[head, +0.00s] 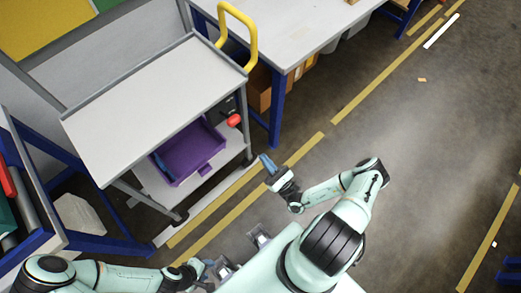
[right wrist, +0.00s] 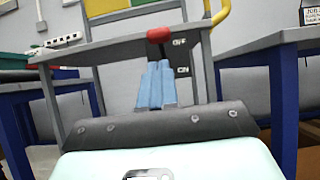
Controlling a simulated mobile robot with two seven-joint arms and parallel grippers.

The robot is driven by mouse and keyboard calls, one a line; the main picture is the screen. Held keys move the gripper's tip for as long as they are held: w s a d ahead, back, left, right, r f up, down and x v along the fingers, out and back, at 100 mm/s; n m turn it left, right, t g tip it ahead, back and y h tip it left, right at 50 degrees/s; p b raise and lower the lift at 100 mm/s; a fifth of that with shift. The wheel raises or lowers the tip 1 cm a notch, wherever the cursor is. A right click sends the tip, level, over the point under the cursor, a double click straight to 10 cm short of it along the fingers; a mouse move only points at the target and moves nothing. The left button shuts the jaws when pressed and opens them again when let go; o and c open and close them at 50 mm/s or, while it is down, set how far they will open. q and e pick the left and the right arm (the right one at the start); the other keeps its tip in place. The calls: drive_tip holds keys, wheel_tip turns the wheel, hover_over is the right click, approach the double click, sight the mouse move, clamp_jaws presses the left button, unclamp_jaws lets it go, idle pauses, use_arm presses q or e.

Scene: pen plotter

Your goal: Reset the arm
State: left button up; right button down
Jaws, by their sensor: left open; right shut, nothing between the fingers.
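A red knob (head: 234,120) sits on a dark panel at the right side of the grey cart (head: 150,100). In the right wrist view the red knob (right wrist: 159,34) shows just beyond my fingertips, level with the "OFF" label (right wrist: 180,43) and above the "ON" label (right wrist: 183,71). My right gripper (head: 265,160) is shut and empty, its blue fingers (right wrist: 156,84) pointing toward the knob, with a gap in the head view. My left gripper (head: 206,264) is open and empty, low in the head view and away from the cart.
A purple bin (head: 188,155) sits on the cart's lower shelf. The cart has a yellow handle (head: 252,38). Another blue frame (head: 115,248) is at the left. The floor (head: 430,130) at the right is mostly free.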

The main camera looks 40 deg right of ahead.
idle(0.6)
drive_tip(key=s+a+n+g+y, duration=0.3)
drive_tip(key=a+n+g+y, duration=0.45)
drive_tip(key=a+y, duration=0.2)
drive_tip(key=s+a+n+g+y, duration=0.3)
drive_tip(key=a+n+g+y, duration=0.45)
drive_tip(key=a, duration=0.25)
drive_tip(key=s+a+f+n+g+h, duration=0.1)
drive_tip(key=s+a+f+n+g, duration=0.1)
drive_tip(key=s+n+g, duration=0.3)
drive_tip(key=s+a+f+n+g, duration=0.1)
drive_tip(key=s+a+f+g, duration=0.1)
drive_tip(key=s+a+g, duration=0.3)
drive_tip(key=s+d+f+n+g+h+p, duration=0.1)
drive_tip(key=s+d+f+n+g+h, duration=0.35)
drive_tip(key=d+h, duration=0.2)
use_arm(q)
drive_tip(key=shift+w+r, duration=0.45)
drive_tip(key=shift+r, duration=0.35)
use_arm(e)
drive_tip(key=w+d+f+n+t+h, duration=0.1)
drive_tip(key=w+d+n+t+h, duration=0.3)
drive_tip(key=w+d+n+h, duration=0.1)
drive_tip(key=w+n+h, duration=0.1)
drive_tip(key=w+h, duration=0.1)
drive_tip(key=shift+w+d, duration=0.2)
drive_tip(key=shift+w, duration=0.15)
